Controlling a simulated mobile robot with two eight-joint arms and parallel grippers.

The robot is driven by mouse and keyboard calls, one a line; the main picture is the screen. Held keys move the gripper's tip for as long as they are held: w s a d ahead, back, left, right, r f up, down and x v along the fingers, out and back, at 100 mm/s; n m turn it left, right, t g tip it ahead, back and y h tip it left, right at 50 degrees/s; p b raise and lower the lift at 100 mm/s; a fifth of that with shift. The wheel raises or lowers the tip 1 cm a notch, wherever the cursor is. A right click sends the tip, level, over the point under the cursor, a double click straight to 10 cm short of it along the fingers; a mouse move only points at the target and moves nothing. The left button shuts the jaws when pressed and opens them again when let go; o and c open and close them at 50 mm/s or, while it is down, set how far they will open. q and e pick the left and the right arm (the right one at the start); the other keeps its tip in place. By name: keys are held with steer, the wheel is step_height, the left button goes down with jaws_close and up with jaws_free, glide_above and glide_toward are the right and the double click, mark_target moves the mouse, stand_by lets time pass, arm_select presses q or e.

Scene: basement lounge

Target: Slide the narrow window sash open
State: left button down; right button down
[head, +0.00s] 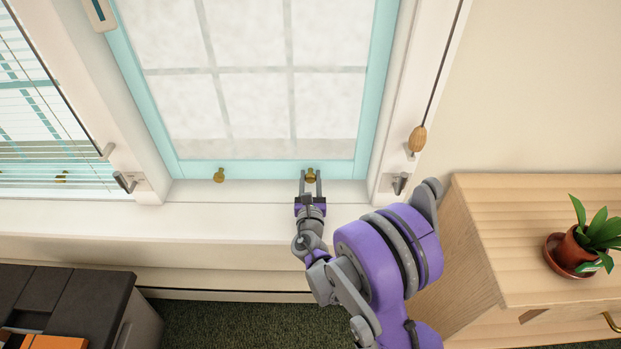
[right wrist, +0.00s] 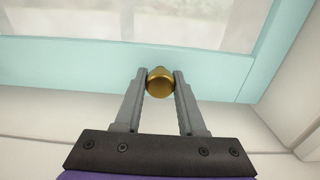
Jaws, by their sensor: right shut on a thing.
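The narrow window sash (head: 265,170) has a pale turquoise frame around frosted panes with a grid. Its bottom rail sits close above the white sill. Two brass knobs are on that rail: a left knob (head: 219,175) and a right knob (head: 311,175). My right gripper (head: 311,177) is shut on the right knob, with one finger on each side. In the right wrist view the round brass knob (right wrist: 160,82) sits between the two fingertips, in front of the turquoise rail (right wrist: 90,68). My left gripper is not in view.
A wooden cabinet (head: 470,245) with a potted plant (head: 590,240) stands at the right. A wooden cord pull (head: 417,139) hangs beside the window frame. A second window with blinds (head: 50,130) is at the left. A dark-topped unit (head: 75,290) stands at the lower left.

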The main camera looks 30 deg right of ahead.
stand_by(0.4)
step_height(320, 180, up, 20)
steer(key=p, duration=1.1)
steer(key=shift+p, duration=0.4)
steer(key=c, duration=0.5)
jaws_free()
steer(key=shift+f, duration=0.1)
steer(key=v, duration=1.1)
steer(key=shift+w, duration=0.1)
